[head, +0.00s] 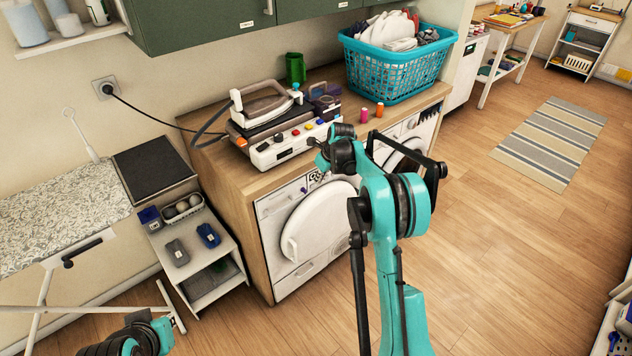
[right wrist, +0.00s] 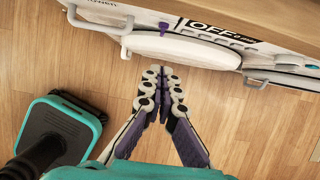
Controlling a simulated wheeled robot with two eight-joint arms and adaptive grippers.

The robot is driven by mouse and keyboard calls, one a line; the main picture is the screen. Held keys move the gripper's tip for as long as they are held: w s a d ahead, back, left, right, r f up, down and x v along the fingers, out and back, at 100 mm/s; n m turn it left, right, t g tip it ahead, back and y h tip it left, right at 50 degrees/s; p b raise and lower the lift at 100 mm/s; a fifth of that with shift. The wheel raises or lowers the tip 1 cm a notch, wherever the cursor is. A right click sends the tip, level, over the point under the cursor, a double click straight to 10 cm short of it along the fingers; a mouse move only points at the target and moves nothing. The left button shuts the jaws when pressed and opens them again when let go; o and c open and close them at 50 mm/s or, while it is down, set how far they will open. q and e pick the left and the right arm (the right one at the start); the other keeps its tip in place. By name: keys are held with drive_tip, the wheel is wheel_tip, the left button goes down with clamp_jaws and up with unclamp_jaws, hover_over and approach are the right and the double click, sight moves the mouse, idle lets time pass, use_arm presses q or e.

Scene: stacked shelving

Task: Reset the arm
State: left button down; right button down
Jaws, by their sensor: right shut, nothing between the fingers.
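My right arm (head: 405,210) rises from the bottom centre of the head view, bent in front of the white washing machines. Its fingers cannot be made out there. In the right wrist view my right gripper (right wrist: 162,74) is shut and empty, its fingertips together over the wood floor. The fingertips sit just below a round white machine door (right wrist: 185,50) and look apart from it. Part of my left arm (head: 130,338) shows at the bottom left of the head view; its gripper is out of sight.
A wooden counter above the machines carries a white appliance (head: 290,143) and a teal laundry basket (head: 395,72). A low white shelf (head: 222,262) and an ironing board (head: 60,225) stand left. The floor (head: 520,250) on the right is clear, with a striped rug (head: 550,140) farther back.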

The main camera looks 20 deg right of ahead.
drive_tip(key=shift+d+r, duration=0.15)
drive_tip(key=shift+r, duration=0.05)
drive_tip(key=s+a+r+n+t+h, duration=0.1)
drive_tip(key=s+a+r+n, duration=0.3)
drive_tip(key=s+r+n, duration=0.4)
drive_tip(key=s+a+r+n, duration=0.4)
drive_tip(key=s+r+n, duration=0.25)
drive_tip(key=s, duration=0.35)
drive_tip(key=s+a+f+n+t, duration=0.1)
drive_tip(key=s+a+n, duration=0.1)
drive_tip(key=s+n, duration=0.6)
drive_tip(key=s+a+f+n+t, duration=0.1)
drive_tip(key=s+a+f+n, duration=0.1)
drive_tip(key=s+n, duration=0.7)
drive_tip(key=s, duration=0.6)
drive_tip(key=shift+a+h, duration=0.15)
drive_tip(key=shift+h, duration=0.15)
drive_tip(key=shift+n, duration=0.25)
